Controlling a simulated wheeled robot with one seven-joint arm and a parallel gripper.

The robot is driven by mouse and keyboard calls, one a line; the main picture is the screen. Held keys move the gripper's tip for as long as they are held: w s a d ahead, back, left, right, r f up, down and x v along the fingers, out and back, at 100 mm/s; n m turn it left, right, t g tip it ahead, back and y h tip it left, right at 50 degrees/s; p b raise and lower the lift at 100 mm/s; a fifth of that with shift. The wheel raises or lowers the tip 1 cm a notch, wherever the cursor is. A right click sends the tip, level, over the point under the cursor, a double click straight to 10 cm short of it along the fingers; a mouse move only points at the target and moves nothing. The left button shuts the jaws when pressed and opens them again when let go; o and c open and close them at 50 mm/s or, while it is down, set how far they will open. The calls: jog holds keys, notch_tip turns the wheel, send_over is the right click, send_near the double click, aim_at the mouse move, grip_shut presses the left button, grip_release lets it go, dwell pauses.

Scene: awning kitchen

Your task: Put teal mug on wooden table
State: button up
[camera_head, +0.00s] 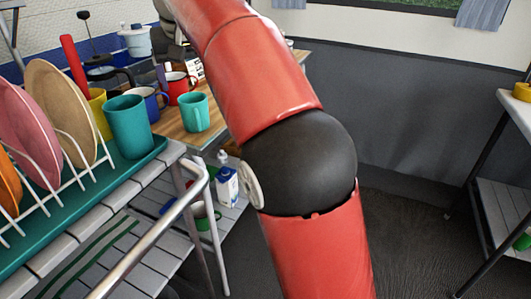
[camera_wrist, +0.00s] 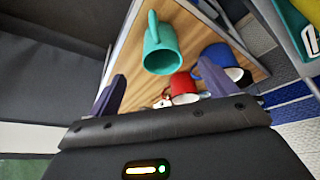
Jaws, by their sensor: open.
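A teal mug (camera_head: 196,112) stands upright on the wooden table (camera_head: 176,131), close to its front edge. In the wrist view the teal mug (camera_wrist: 162,54) is on the wooden surface (camera_wrist: 205,32), with its handle toward the top of the picture. My gripper (camera_wrist: 164,72) is open, its two purple fingers spread on either side below the mug in the picture. Nothing is held between them. A second teal cup (camera_head: 129,127) stands on the green dish-rack tray.
A blue mug (camera_head: 149,103) and a red mug (camera_head: 180,88) stand close beside the teal mug. The dish rack (camera_head: 75,170) with several plates is at left. A metal rail (camera_head: 150,245) runs along the front. A milk carton (camera_head: 227,184) sits on a lower shelf.

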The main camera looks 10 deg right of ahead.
jog(key=s+d+f, duration=0.2)
jog(key=s+d, duration=0.4)
jog(key=d, duration=0.2)
jog(key=s+d+f, duration=0.4)
jog(key=s+f, duration=0.5)
jog(key=s, duration=0.2)
jog(key=s+d+f+m+t, duration=0.1)
jog(key=s+d+f, duration=0.3)
jog(key=s+f, duration=0.6)
jog(key=shift+s+d+f, duration=0.2)
jog(key=shift+s+d, duration=0.05)
jog(key=shift+s, duration=0.9)
